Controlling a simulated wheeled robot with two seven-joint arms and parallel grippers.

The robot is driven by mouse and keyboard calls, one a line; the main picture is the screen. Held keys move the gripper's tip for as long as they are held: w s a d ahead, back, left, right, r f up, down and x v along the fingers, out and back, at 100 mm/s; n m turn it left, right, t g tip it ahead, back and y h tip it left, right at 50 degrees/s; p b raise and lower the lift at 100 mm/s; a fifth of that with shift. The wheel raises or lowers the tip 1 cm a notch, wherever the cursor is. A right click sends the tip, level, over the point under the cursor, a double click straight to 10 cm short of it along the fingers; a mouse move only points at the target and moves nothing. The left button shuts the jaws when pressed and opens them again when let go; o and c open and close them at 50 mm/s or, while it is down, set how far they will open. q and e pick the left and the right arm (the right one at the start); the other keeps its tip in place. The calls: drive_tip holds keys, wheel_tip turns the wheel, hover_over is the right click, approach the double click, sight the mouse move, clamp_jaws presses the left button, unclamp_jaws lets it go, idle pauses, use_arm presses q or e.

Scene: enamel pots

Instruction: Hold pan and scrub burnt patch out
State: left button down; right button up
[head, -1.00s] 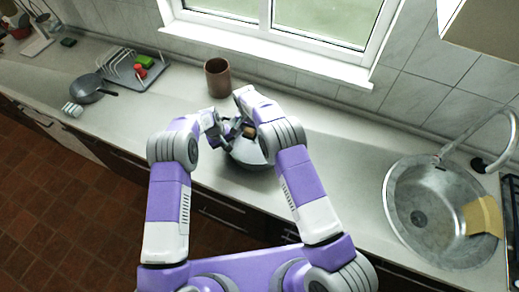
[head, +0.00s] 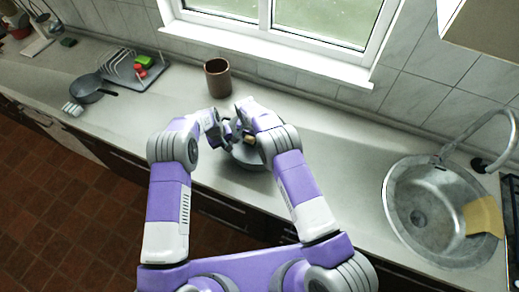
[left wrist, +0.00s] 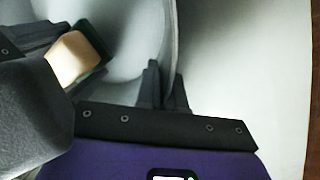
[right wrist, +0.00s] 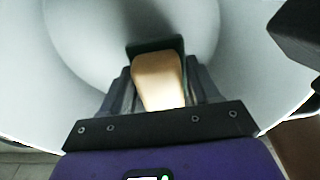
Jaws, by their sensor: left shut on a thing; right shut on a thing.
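The grey pan (head: 246,156) stands on the counter between my arms, largely covered by them in the head view. Its pale interior fills much of the left wrist view (left wrist: 142,30) and the right wrist view (right wrist: 85,40). My left gripper (left wrist: 165,85) is shut on the pan's rim. My right gripper (right wrist: 160,92) is shut on a scrubber, a tan block (right wrist: 158,78) with a dark green pad (right wrist: 170,44), inside the pan. The scrubber also shows in the left wrist view (left wrist: 72,58). I see no clear burnt patch; the surface under the pad is hidden.
A brown cup (head: 217,78) stands behind the pan near the window. A dish rack (head: 130,65) and a dark frying pan (head: 88,88) are on the left. The sink (head: 420,205) with a tan cloth-like sheet (head: 483,217) is on the right. The counter (head: 330,165) between pan and sink is clear.

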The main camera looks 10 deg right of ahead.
drive_tip(key=shift+f, duration=1.45)
drive_tip(key=shift+s+d+r, duration=0.1)
drive_tip(key=shift+s+d, duration=0.25)
drive_tip(key=shift+d, duration=0.4)
drive_tip(key=shift+w+a+f, duration=0.25)
drive_tip(key=shift+a+f, duration=0.1)
drive_tip(key=shift+a, duration=0.4)
drive_tip(key=shift+f, duration=0.1)
